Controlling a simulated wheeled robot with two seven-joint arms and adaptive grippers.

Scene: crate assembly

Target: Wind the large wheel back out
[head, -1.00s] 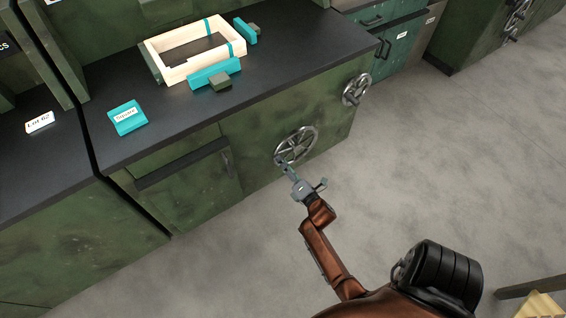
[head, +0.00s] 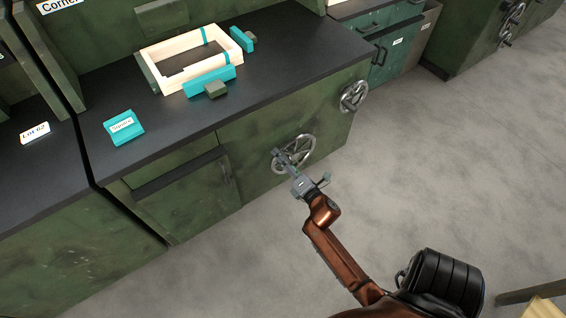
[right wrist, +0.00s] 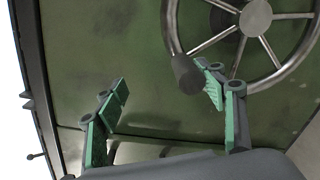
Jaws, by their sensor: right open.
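The large wheel (head: 294,153) is a grey spoked handwheel on the front of the green bench. In the right wrist view the wheel (right wrist: 258,20) fills the upper right, with its dark handle knob (right wrist: 187,75) sticking out from the rim. My left gripper is not in view.
A smaller handwheel (head: 353,96) is to the right on the same bench (head: 310,65). A cream crate frame (head: 165,86) with teal clamps stands on the black top, beside a teal labelled block (head: 123,127). The floor (head: 440,190) in front is clear.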

